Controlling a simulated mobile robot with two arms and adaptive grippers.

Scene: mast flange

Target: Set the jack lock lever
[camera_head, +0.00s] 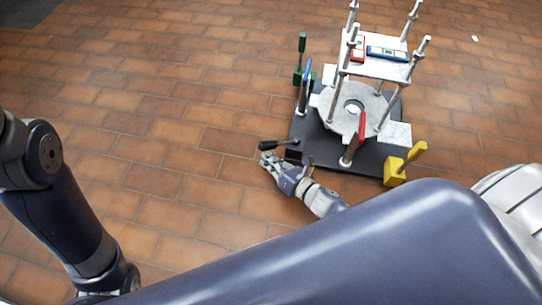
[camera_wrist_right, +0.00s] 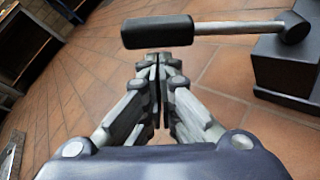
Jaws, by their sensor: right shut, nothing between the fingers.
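A lever with a black grip and a metal rod (camera_head: 280,143) sticks out at the front left corner of the dark base plate (camera_head: 318,145); I take it for the jack lock lever. In the right wrist view its black grip (camera_wrist_right: 157,31) lies roughly level across the top, and its rod runs right to a pivot on a dark block (camera_wrist_right: 285,65). My right gripper (camera_head: 266,161) is shut and empty, just in front of the grip. In the wrist view its fingertips (camera_wrist_right: 158,63) show just below the grip; contact is unclear. My left gripper is out of view.
The base carries a round grey flange (camera_head: 345,118), upright posts and a white upper plate holding a blue level (camera_head: 388,53). Green (camera_head: 301,45), blue, red (camera_head: 362,125) and yellow (camera_head: 395,172) handles stand around it. The tiled floor to the left is clear.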

